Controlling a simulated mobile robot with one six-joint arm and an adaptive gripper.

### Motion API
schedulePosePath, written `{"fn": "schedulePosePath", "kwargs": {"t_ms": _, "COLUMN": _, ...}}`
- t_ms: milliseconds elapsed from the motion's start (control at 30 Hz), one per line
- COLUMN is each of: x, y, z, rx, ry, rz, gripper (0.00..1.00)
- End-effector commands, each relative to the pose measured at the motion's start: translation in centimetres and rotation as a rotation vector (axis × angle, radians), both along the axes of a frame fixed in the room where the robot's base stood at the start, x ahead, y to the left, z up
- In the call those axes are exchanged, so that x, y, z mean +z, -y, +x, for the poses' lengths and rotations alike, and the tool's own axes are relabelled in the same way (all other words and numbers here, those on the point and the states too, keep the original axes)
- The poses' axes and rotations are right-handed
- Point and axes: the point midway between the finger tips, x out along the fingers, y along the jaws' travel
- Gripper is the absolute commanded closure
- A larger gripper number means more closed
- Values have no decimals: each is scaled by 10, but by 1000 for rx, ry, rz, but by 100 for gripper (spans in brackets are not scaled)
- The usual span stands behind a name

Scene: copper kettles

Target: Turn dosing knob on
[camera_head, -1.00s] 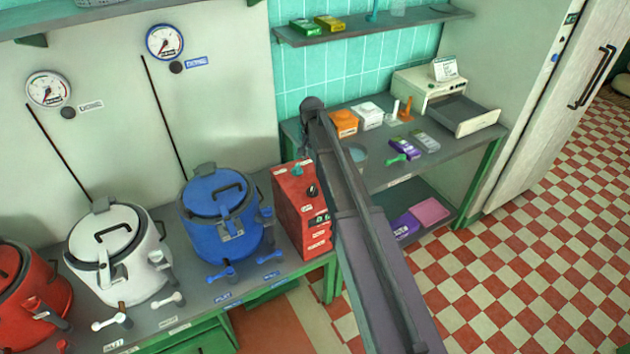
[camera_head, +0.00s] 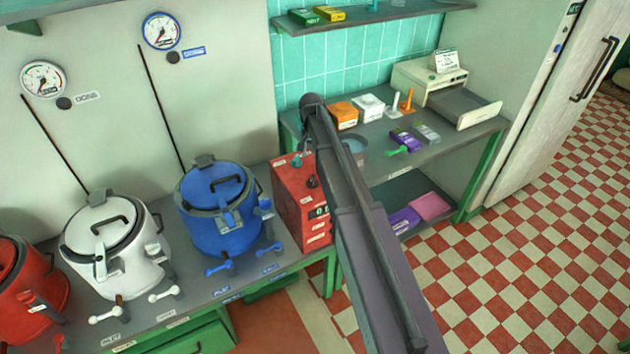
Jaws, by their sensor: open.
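A red control box (camera_head: 290,205) stands at the right end of the counter, beside the blue kettle (camera_head: 216,205). It has a black knob (camera_head: 312,182) on its front, a small display (camera_head: 319,212) below that, and a teal knob (camera_head: 296,160) on top. The labels are too small to read, so I cannot tell which knob is the dosing knob. My arm (camera_head: 350,210) rises from the bottom and bends above the box, covering part of its right side. My gripper cannot be made out; the arm hides that area.
A white kettle (camera_head: 112,245) and a red kettle (camera_head: 30,290) stand to the left. Handled valves (camera_head: 219,266) stick out along the counter's front. At right, a side table (camera_head: 455,150) holds small boxes and a machine with an open drawer (camera_head: 470,112). The checkered floor (camera_head: 530,250) is clear.

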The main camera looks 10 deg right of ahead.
Motion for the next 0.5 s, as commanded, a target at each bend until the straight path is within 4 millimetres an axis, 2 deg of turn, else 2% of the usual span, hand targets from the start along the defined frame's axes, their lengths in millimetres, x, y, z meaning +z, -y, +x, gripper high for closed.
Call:
{"fn": "schedulePosePath", "kwargs": {"t_ms": 33, "x": -8, "y": 0, "z": 0, "rx": 0, "ry": 0, "rz": 0, "gripper": 43}}
{"fn": "schedulePosePath", "kwargs": {"t_ms": 500, "x": -44, "y": -1, "z": 0, "rx": 1, "ry": 0, "rz": 0, "gripper": 43}}
